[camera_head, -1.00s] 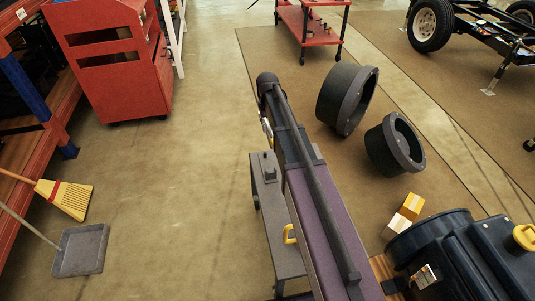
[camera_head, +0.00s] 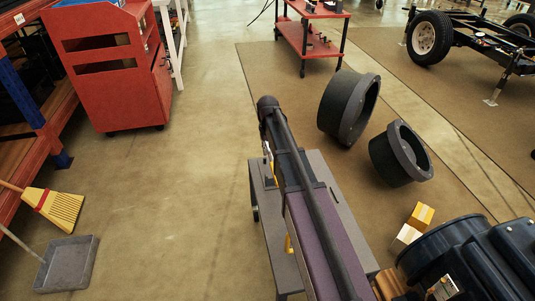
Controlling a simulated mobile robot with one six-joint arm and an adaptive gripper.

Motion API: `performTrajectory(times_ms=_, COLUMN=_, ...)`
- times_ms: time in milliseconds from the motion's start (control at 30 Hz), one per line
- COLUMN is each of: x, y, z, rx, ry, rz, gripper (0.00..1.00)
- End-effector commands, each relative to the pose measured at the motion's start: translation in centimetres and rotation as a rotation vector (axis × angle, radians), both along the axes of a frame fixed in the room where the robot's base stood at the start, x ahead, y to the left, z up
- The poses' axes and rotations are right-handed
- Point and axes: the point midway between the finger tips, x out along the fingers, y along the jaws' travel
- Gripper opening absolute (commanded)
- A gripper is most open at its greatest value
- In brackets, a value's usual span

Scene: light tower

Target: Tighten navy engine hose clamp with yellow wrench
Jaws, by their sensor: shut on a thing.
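The navy engine (camera_head: 480,260) is at the lower right, cut off by the picture's edge, with a wide dark round opening facing left. I cannot make out the hose clamp on it. My arm reaches up the middle of the picture and hides what lies beneath it. A yellow piece (camera_head: 288,243), partly hidden by my arm, shows at the grey bench (camera_head: 268,205).
Two large dark rings (camera_head: 348,107) (camera_head: 400,153) stand on the brown mat. Small boxes (camera_head: 404,238) lie left of the engine. A red cabinet (camera_head: 108,65), a red cart (camera_head: 312,35), a broom (camera_head: 55,207) and a dustpan (camera_head: 67,262) stand around.

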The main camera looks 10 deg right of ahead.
Motion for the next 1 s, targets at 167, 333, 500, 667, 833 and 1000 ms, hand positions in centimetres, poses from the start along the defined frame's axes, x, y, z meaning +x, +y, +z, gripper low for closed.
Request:
performTrajectory(times_ms=167, x=0.0, y=0.0, z=0.0, rx=0.0, ry=0.0, rz=-0.001, gripper=0.0)
performTrajectory(times_ms=333, x=0.0, y=0.0, z=0.0, rx=0.0, ry=0.0, rz=-0.001, gripper=0.0)
performTrajectory(times_ms=500, x=-0.1, y=0.0, z=-0.1, rx=0.0, ry=-0.003, rz=0.0, gripper=0.0)
performTrajectory(times_ms=667, x=0.0, y=0.0, z=-0.8, rx=0.0, ry=-0.002, rz=0.0, gripper=0.0)
performTrajectory(times_ms=833, x=0.0, y=0.0, z=-2.0, rx=0.0, ry=-0.002, rz=0.0, gripper=0.0)
performTrajectory(times_ms=1000, x=0.0, y=0.0, z=-3.4, rx=0.0, ry=-0.002, rz=0.0, gripper=0.0)
